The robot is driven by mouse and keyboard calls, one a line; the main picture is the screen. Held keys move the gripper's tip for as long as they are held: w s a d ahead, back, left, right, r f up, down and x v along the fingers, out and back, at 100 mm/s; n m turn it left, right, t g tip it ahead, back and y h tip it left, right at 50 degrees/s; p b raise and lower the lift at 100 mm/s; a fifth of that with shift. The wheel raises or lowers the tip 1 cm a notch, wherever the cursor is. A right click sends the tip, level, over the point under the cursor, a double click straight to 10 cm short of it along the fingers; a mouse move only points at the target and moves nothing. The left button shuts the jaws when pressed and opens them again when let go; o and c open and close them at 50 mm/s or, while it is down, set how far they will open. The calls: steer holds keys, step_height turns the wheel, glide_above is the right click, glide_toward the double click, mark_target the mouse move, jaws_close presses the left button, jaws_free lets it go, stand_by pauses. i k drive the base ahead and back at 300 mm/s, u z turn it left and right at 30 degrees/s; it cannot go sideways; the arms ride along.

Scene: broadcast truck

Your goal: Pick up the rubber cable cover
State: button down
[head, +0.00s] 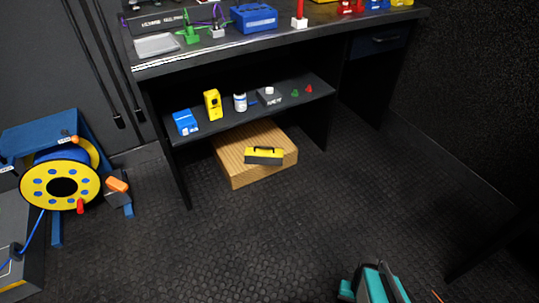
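The fingers of my gripper do not show. A teal and black piece at the bottom edge of the picture is cut off, and I cannot tell whether it belongs to my arm.
The low shelf (225,128) above the platform holds several small items. The desk top (270,45) bears more. A yellow and blue cable reel (88,186) stands at the left. The dark textured floor (260,240) before the platform is clear.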

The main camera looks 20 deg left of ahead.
mark_target(258, 155)
steer(key=z, duration=0.85)
steer(key=k, duration=0.15)
steer(key=u, duration=2.55)
steer(key=i, duration=1)
steer(key=u, duration=0.1)
steer(key=k, duration=0.4)
